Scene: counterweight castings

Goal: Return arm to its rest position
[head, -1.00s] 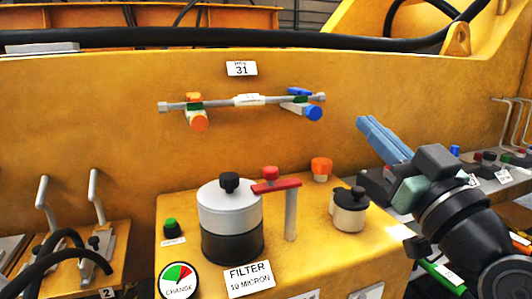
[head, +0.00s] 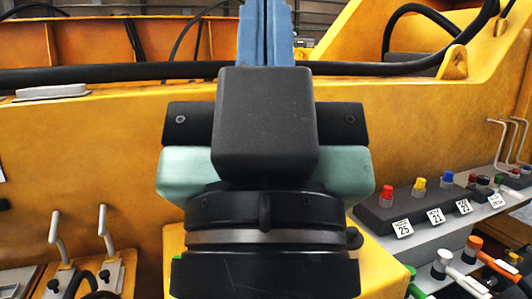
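My gripper (head: 265,22) stands upright in the middle of the head view, close to the camera. Its two blue fingers lie side by side with only a thin dark line between them, and I see nothing held. The fingers reach the top edge of the picture, so their tips may be cut off. My wrist and gripper body hide the middle of the yellow casting and most of the yellow box in front of it.
The yellow casting wall (head: 90,140) spans the back, with a black hose (head: 120,75) along its top. Grey levers (head: 104,230) stand at lower left. At right, a grey shelf carries red (head: 387,192), yellow (head: 420,184) and blue (head: 447,178) buttons; coloured handles (head: 485,250) lie below.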

